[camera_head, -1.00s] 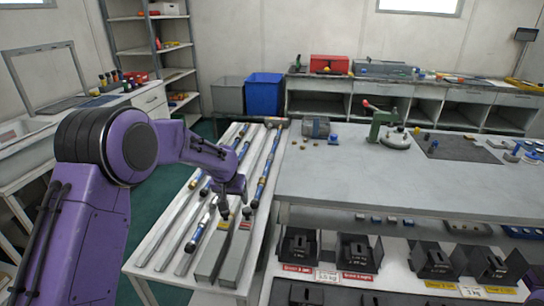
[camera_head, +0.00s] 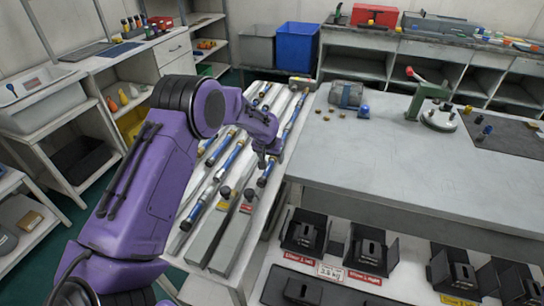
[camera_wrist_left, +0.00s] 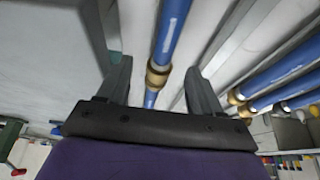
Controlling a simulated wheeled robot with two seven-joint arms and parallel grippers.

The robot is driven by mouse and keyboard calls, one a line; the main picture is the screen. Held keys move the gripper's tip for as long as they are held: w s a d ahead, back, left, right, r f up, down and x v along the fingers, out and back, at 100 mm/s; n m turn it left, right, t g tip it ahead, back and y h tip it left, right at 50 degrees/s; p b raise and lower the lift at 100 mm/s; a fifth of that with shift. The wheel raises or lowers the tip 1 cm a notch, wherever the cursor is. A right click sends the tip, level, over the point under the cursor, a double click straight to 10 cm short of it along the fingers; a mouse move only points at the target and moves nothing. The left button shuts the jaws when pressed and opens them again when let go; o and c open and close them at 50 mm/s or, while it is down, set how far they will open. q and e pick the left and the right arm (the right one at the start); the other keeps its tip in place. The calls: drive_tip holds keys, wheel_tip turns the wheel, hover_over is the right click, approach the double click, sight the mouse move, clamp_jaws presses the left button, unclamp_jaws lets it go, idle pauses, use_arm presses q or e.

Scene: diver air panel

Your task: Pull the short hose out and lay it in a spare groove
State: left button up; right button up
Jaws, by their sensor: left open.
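My left gripper (camera_head: 265,160) is over the right side of the white hose rack (camera_head: 262,215), at the rightmost blue hose (camera_head: 292,122). In the left wrist view the gripper (camera_wrist_left: 160,80) is open, and a blue hose (camera_wrist_left: 172,30) with a brass coupling (camera_wrist_left: 157,75) runs between its fingers. I cannot tell whether they touch it. Other blue hoses lie in grooves further left, one ending near the front (camera_head: 196,212). My arm hides part of the rack, so I cannot tell which hose is the short one. My right gripper is out of view.
Two grey blocks with black knobs (camera_head: 232,240) sit at the rack's front. The grey workbench (camera_head: 400,160) stands close on the right, with a green clamp device (camera_head: 435,108). Black bins (camera_head: 370,252) stand below it. Bare pale groove strips show between hoses.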

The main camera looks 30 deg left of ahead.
sight(268, 169)
use_arm(q)
drive_tip(key=shift+x, duration=0.8)
drive_tip(key=shift+w+a+f, duration=0.1)
drive_tip(key=shift+w+f, duration=0.05)
drive_tip(key=shift+f, duration=0.25)
clamp_jaws()
drive_tip(key=shift+s+d+r+p, duration=0.1)
drive_tip(key=shift+s+d+p, duration=0.1)
drive_tip(key=shift+s+p, duration=0.75)
drive_tip(key=shift+s+d, duration=0.1)
drive_tip(key=shift+s, duration=0.2)
drive_tip(key=shift+p, duration=0.3)
